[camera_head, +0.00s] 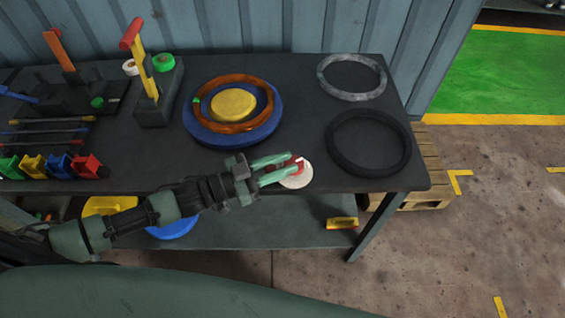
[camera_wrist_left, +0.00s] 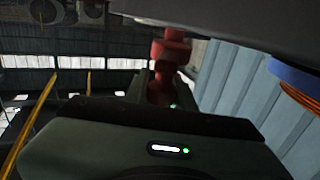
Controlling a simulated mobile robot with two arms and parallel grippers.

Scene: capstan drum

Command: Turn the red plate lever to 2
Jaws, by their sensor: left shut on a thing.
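The red plate lever (camera_head: 298,165) sits on a round white plate (camera_head: 301,181) at the table's front edge, right of centre. My left gripper (camera_head: 278,168), with pale green fingers, reaches in from the left and is shut on the red lever. The fingers cover part of the lever and plate. In the left wrist view the red lever (camera_wrist_left: 170,52) stands just beyond the dark gripper body. I cannot read any numbers on the plate, so the lever's setting cannot be told. My right gripper is not in view.
A blue drum (camera_head: 201,134) with an orange ring (camera_head: 236,128) and yellow hub (camera_head: 233,103) lies behind my gripper. A black ring (camera_head: 340,160) and a grey ring (camera_head: 350,95) lie to the right. A yellow lever with a red grip (camera_head: 148,72) stands left of the drum.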

